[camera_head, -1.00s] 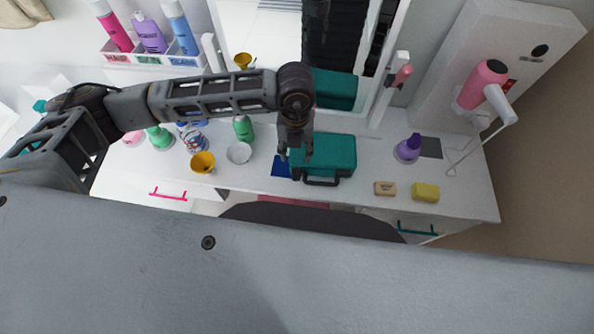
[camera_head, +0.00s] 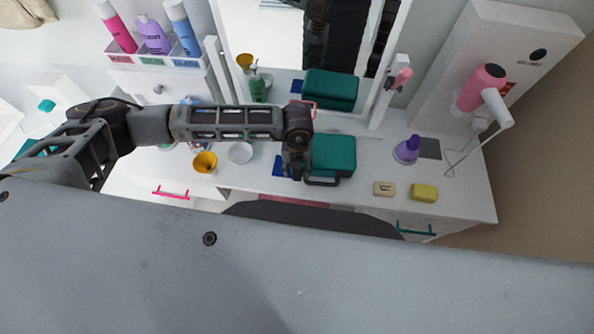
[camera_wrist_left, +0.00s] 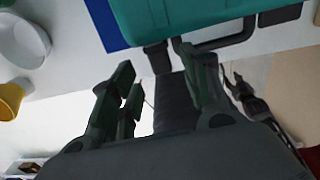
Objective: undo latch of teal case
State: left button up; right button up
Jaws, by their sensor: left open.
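The teal case (camera_head: 334,155) lies on the white counter, with its dark handle (camera_head: 322,183) toward the counter's front edge. It also shows at the top of the left wrist view (camera_wrist_left: 190,12), with a dark latch (camera_wrist_left: 158,57) hanging at its front edge beside the handle. My left gripper (camera_head: 297,174) is at the case's front left corner, its arm hiding part of the case. In the left wrist view its fingers (camera_wrist_left: 160,95) are apart, with the latch ahead of the gap between them. I cannot tell whether they touch it.
A blue mat (camera_head: 278,166) lies left of the case. A yellow cup (camera_head: 204,162) and a white bowl (camera_head: 240,153) stand farther left. Soap (camera_head: 384,188), a yellow sponge (camera_head: 424,193) and a purple bottle (camera_head: 407,150) are on the right. A mirror stands behind.

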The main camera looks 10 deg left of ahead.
aim_at(297, 175)
pick_arm(q)
notch_tip(297, 175, down, 3)
jog(key=shift+f, duration=0.35)
pick_arm(e)
jog(key=shift+a+r, duration=0.3)
pick_arm(q)
jog(key=shift+c, duration=0.3)
jog(key=c, duration=0.8)
jog(key=shift+c, duration=0.2)
pick_arm(e)
jog(key=shift+d, duration=0.1)
